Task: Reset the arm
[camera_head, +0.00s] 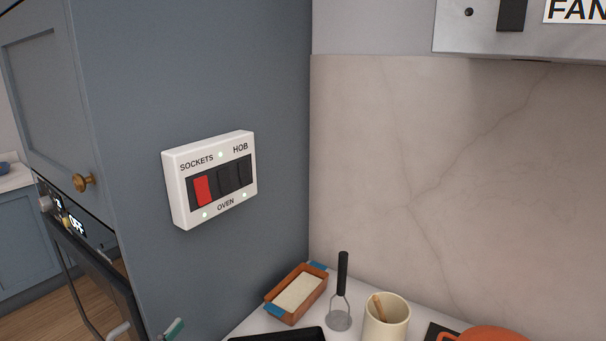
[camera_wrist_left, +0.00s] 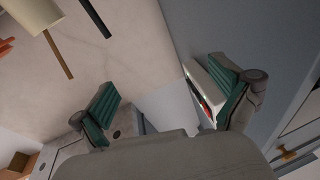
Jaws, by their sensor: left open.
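My left gripper (camera_wrist_left: 165,90) is open, with its two teal-padded fingers spread apart and nothing visible between them. In the head view only the tips of the left gripper (camera_head: 147,331) show at the bottom edge, below the switch panel and apart from it. The white switch panel (camera_head: 179,211) is fixed to the blue-grey cabinet side. It has a red switch (camera_head: 202,190) and two dark ones, labelled SOCKETS, HOB and OVEN, with several small green lights. In the left wrist view the panel is partly hidden behind one finger. My right gripper is not in view.
On the white worktop stand a terracotta dish (camera_head: 291,309), a masher (camera_head: 341,297), a cream pot (camera_head: 386,318) and an orange pan (camera_head: 492,335). A grey hood (camera_head: 464,36) hangs top right. The oven (camera_head: 91,262) and a brass knob (camera_head: 84,182) are at left.

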